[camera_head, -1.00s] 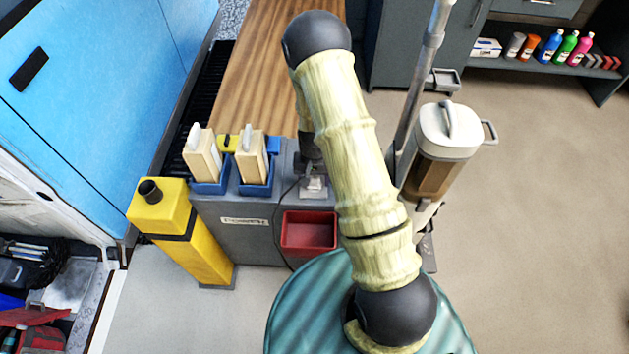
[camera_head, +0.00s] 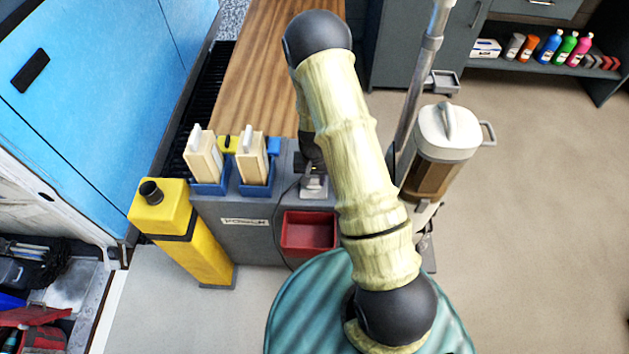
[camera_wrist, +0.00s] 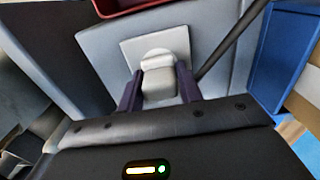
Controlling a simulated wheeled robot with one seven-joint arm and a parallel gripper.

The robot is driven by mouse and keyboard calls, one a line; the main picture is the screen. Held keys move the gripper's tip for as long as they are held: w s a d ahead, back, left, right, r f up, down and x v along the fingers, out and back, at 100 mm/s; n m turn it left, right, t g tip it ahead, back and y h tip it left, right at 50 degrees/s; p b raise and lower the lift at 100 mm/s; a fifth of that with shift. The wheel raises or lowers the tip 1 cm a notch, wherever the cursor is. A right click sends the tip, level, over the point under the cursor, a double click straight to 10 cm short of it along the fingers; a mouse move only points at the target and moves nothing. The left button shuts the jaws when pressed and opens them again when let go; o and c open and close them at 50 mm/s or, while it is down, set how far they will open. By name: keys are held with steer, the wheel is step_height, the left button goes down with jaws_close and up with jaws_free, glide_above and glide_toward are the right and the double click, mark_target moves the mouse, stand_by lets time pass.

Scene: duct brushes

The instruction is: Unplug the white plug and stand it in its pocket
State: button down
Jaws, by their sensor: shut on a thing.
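The white plug (camera_wrist: 158,78) is in the wrist view, in front of a pale square plate (camera_wrist: 125,48) on the grey cabinet. My gripper (camera_wrist: 160,90) has its two dark fingers shut on the plug, one on each side. I cannot tell whether the plug is still seated in the plate. In the head view my arm hides most of the gripper, and the pale plate (camera_head: 314,187) shows just below it. I cannot tell which place is the plug's pocket.
A red open bin (camera_head: 308,249) is on the cabinet front (camera_head: 260,238). Two blue holders (camera_head: 252,189) carry beige blocks to the left. A dark cord hangs near the plate. A yellow post (camera_head: 205,255) stands left, a canister vacuum (camera_head: 447,130) right.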

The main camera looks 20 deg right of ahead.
steer(key=shift+r+p, duration=2.05)
steer(key=shift+r, duration=0.6)
steer(key=shift+r+p, duration=1.3)
steer(key=shift+r, duration=0.2)
steer(key=n, duration=0.1)
steer(key=f+n, duration=0.1)
steer(key=n, duration=0.1)
steer(key=shift+f+n, duration=0.3)
steer(key=shift+w, duration=0.1)
